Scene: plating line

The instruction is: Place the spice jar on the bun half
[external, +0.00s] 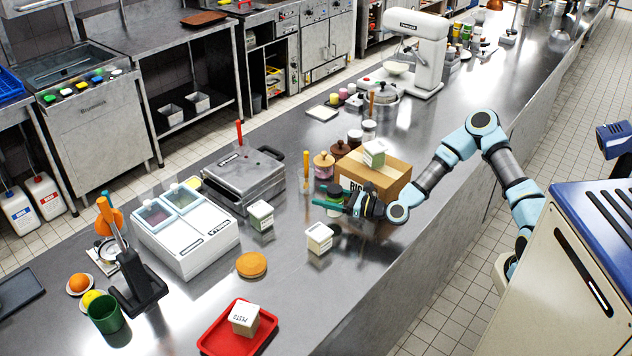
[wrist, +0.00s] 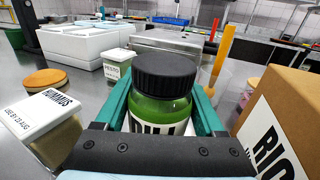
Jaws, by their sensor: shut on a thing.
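The spice jar, with a black ribbed lid, green contents and a partly hidden white label, is between my fingers in the wrist view (wrist: 163,88). It also shows in the external view (external: 335,195). My gripper (external: 338,203) is shut on it from both sides, and the jar looks upright. I cannot tell whether its base touches the counter. The bun half (external: 252,265) is a round, orange-brown disc lying flat on the counter, left of and nearer the camera than my gripper. It also shows at the left of the wrist view (wrist: 47,79), with nothing on it.
A hummus tub (external: 319,238) stands between my gripper and the bun half, with another tub (external: 260,215) nearby. A cardboard box (external: 396,185) stands close on the right. A red tray (external: 268,336) bears a tub. Counter around the bun half is clear.

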